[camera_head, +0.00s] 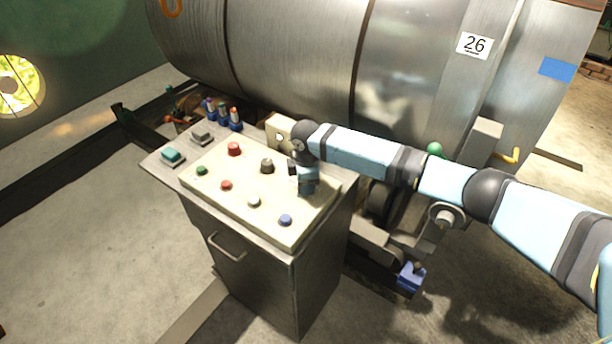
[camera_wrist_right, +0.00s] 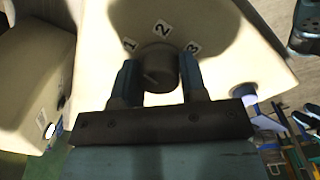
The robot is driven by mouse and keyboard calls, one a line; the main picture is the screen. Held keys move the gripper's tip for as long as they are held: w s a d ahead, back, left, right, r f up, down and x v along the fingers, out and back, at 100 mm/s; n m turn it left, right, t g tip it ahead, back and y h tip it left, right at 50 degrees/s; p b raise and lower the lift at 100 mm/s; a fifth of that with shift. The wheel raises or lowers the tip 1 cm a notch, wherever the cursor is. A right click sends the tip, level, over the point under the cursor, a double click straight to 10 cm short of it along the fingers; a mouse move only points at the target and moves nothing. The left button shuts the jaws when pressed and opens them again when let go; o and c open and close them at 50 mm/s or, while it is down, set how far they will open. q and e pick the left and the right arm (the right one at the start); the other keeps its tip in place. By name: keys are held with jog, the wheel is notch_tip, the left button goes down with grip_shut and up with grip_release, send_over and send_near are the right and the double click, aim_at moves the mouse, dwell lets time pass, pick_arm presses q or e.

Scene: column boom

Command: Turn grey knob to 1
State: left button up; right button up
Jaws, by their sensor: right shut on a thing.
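The grey knob (camera_wrist_right: 158,66) is in the right wrist view, on the cream panel face, with labels 1 (camera_wrist_right: 129,44), 2 (camera_wrist_right: 162,29) and 3 (camera_wrist_right: 193,47) around its far side. The 1 is at the left, the 2 in the middle and the 3 at the right. My right gripper (camera_head: 306,190) points down at the right part of the panel in the head view. Its two fingers are shut on the grey knob, one on each side. The gripper hides this knob in the head view. My left gripper is not in view.
The cream panel (camera_head: 225,203) tops a dark metal cabinet (camera_head: 270,285). It also carries a red knob (camera_head: 234,149), a dark grey round control (camera_head: 266,166) and several coloured buttons. A large metal drum (camera_head: 300,60) stands close behind. Floor is clear at the left.

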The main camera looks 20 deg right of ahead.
jog(key=shift+n+p, duration=0.5)
jog(key=shift+n, duration=0.7)
jog(key=o, duration=0.9)
jog(key=shift+r, duration=0.1)
jog(key=r, duration=0.9)
jog(key=r+b, duration=0.1)
jog(key=r, duration=0.3)
jog(key=shift+s+r, duration=0.25)
jog(key=shift+r, duration=0.1)
jog(key=shift+f, duration=0.1)
